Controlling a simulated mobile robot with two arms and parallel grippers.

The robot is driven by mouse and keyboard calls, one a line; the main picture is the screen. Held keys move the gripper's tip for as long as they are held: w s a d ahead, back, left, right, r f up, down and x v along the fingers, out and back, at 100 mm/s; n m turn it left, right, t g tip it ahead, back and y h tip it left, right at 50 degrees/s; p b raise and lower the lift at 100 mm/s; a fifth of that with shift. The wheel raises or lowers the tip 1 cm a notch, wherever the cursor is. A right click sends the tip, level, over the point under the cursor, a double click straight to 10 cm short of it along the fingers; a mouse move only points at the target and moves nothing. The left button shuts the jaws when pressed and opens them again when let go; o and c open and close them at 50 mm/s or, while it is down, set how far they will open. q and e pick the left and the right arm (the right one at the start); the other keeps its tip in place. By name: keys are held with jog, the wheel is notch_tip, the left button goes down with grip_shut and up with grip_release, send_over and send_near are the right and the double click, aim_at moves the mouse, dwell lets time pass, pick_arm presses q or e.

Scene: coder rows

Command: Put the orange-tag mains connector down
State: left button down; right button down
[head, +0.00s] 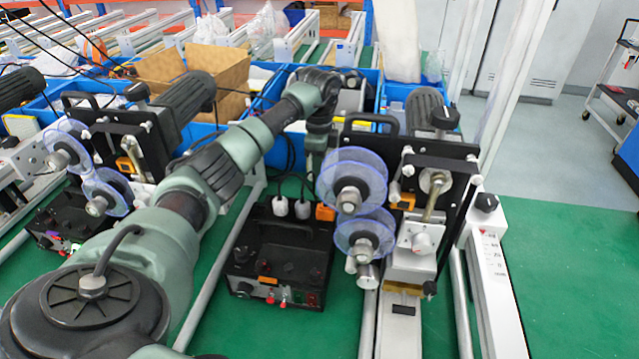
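My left arm comes in from the lower left and reaches across to the back of the control box. My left gripper (311,172) points down just behind and above the box; its fingers are small and partly dark, so its opening is unclear. An orange block (325,212), perhaps the orange-tag connector, is at the back right corner of the black control box (280,258), below the gripper and apart from it. My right gripper is not in view.
A coder machine with clear blue discs (352,180) stands close to the right of the box. A similar machine (125,140) stands at the left. Blue bins and a cardboard box (195,75) are behind. Green table surface (560,270) is free at the right.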

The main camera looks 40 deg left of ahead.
pick_arm(q)
jog(key=shift+f, duration=0.6)
notch_tip(320, 180, down, 3)
jog(key=shift+f+p, duration=0.2)
jog(key=shift+p, duration=0.1)
jog(key=shift+f, duration=0.3)
jog(key=shift+f, duration=0.15)
jog(key=shift+f, duration=0.4)
jog(key=c, duration=1.2)
grip_release()
jog(key=shift+r, duration=0.15)
